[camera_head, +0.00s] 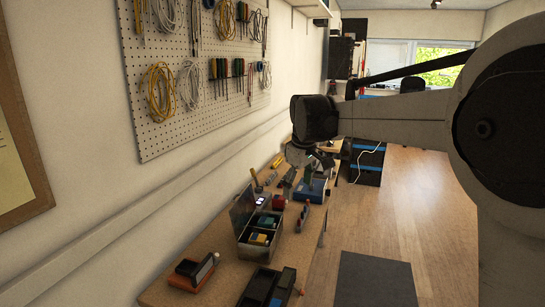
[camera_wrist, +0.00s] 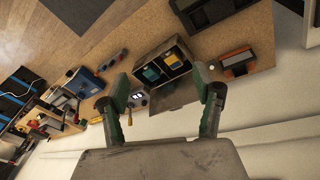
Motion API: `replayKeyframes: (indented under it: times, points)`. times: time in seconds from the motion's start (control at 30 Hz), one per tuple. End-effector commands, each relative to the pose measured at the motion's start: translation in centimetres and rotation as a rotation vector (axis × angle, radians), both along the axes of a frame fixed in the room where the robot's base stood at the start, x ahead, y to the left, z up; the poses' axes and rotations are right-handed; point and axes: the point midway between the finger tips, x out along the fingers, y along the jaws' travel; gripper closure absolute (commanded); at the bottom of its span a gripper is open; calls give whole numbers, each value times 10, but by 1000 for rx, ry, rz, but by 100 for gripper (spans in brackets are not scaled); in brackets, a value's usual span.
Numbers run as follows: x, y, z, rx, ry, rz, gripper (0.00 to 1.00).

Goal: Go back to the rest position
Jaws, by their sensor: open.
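My gripper (camera_wrist: 165,98) shows in the wrist view with its two dark green fingers spread apart and nothing between them. In the head view my gripper (camera_head: 299,172) hangs from the arm above the far part of the workbench (camera_head: 215,240), partly hidden by the wrist. In the wrist view the bench top (camera_wrist: 255,30) lies beyond the fingers, with an open metal box (camera_wrist: 150,52) past the gap between them. The fingers appear apart from the things on the bench.
The open metal box (camera_head: 259,231) holds coloured pieces. An orange-and-black device (camera_head: 193,271) and a dark tray (camera_head: 262,287) sit nearer. A blue box (camera_head: 311,190) stands farther back. A pegboard (camera_head: 200,75) with cables and tools covers the left wall. The wooden floor (camera_head: 400,200) at right is mostly clear.

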Motion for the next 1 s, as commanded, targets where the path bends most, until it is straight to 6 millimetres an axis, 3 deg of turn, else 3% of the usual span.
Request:
replayKeyframes:
  times: [0.2,0.5,0.77,1.0]
  points:
    - [-60,-30,22,35,-53,-120,37]
    - [-145,-64,32,90,-127,-284,37]
    - [-220,-88,21,144,-191,-423,37]
    - [-286,-106,-4,199,-250,-549,37]
